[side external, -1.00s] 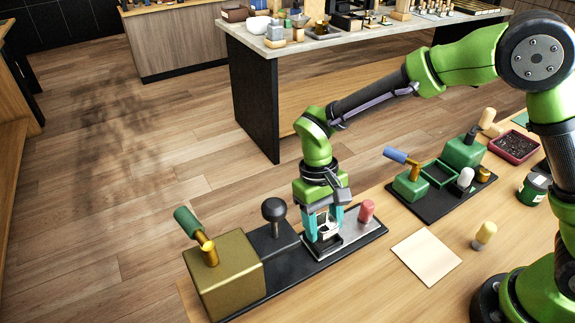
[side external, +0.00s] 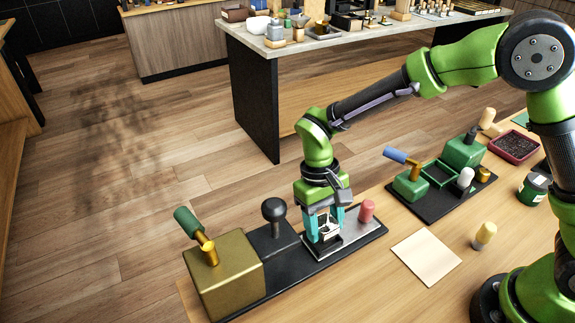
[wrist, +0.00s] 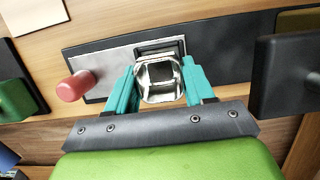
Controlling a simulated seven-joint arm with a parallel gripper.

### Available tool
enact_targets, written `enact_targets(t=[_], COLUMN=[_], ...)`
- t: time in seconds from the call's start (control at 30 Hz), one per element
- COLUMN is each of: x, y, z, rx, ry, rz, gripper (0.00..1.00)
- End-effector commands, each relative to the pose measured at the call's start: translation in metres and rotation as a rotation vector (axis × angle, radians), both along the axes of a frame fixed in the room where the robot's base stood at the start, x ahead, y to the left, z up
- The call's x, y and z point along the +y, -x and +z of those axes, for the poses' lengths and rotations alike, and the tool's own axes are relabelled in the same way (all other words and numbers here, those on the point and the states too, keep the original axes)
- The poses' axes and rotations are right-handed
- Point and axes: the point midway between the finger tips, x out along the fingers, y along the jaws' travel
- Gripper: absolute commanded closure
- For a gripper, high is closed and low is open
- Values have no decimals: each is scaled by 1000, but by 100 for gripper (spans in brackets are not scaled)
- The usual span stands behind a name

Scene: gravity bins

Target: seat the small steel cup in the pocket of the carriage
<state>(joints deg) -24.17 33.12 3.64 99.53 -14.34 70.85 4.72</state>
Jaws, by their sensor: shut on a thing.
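My gripper (side external: 324,228) has teal fingers and is shut on the small steel cup (wrist: 160,92), with one finger on each side of it. The cup has a squarish open rim and also shows between the fingers in the side view (side external: 327,226). The carriage (wrist: 103,84) is a silver plate with a pink knob (side external: 366,211). Its dark square pocket (wrist: 160,47) shows just beyond the cup in the wrist view. The cup is at the pocket's edge or over it; I cannot tell whether its bottom touches the pocket, since the fingers hide part of it.
The carriage lies on a black base beside a black ball-knob lever (side external: 274,212) and a brass block (side external: 224,275) with a green handle. A green fixture (side external: 440,175) with a blue handle stands to the right. A beige sheet (side external: 426,256) and a yellow peg (side external: 484,235) lie nearer me.

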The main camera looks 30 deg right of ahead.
Motion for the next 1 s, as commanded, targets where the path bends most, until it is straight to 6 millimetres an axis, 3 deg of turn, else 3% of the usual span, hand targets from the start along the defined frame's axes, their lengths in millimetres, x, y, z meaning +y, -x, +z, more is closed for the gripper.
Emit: enact_targets(t=[0.93,0.97,1.0], x=[0,0,0], y=[0,0,0], z=[-10,-10,-10], rx=[1,1,1], ry=[0,0,0], rz=[0,0,0], gripper=[86,44,38])
